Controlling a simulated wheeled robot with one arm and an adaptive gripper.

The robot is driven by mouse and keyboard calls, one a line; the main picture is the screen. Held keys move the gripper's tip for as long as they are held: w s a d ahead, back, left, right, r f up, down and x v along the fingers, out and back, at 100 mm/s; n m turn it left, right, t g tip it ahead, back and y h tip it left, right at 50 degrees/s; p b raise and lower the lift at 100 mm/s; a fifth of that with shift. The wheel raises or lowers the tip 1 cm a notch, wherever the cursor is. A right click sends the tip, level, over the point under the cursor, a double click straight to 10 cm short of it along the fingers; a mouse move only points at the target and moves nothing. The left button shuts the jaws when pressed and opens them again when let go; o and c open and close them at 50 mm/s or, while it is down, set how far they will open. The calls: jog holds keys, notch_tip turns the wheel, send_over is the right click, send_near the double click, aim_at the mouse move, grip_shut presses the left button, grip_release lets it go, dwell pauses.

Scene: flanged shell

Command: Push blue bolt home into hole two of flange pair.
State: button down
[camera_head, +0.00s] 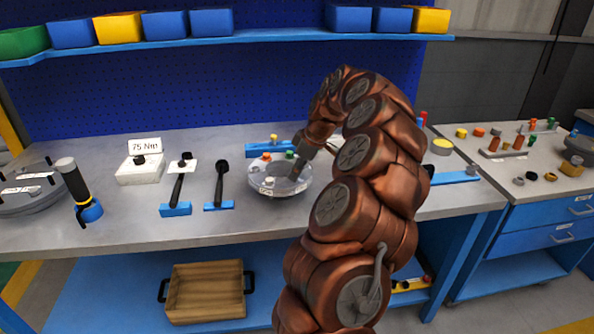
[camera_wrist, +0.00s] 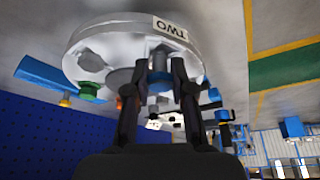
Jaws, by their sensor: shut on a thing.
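The flange pair (camera_head: 280,183) is a round pale metal disc on the bench, left of my arm. In the wrist view the flange pair (camera_wrist: 112,42) fills the upper left, with an upside-down TWO label (camera_wrist: 171,28) on its rim. My gripper (camera_wrist: 159,78) is shut on the blue bolt (camera_wrist: 160,62), a blue-grey piece between the fingertips, against the flange near that label. How deep it sits in the hole I cannot tell. A green bolt (camera_wrist: 89,90) and an orange bolt (camera_head: 266,157) stand in other places on the flange. My gripper (camera_head: 304,158) hides the blue bolt in the head view.
Black-handled tools on blue stands (camera_head: 219,205) and a white block with a 75 Nm sign (camera_head: 140,172) stand left of the flange. A blue rack (camera_head: 262,149) lies behind it. A torch-like tool (camera_head: 76,185) stands further left. The bench front is clear.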

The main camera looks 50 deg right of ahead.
jog(key=shift+f, duration=0.4)
jog(key=c, duration=0.9)
grip_release()
jog(key=v, duration=1.2)
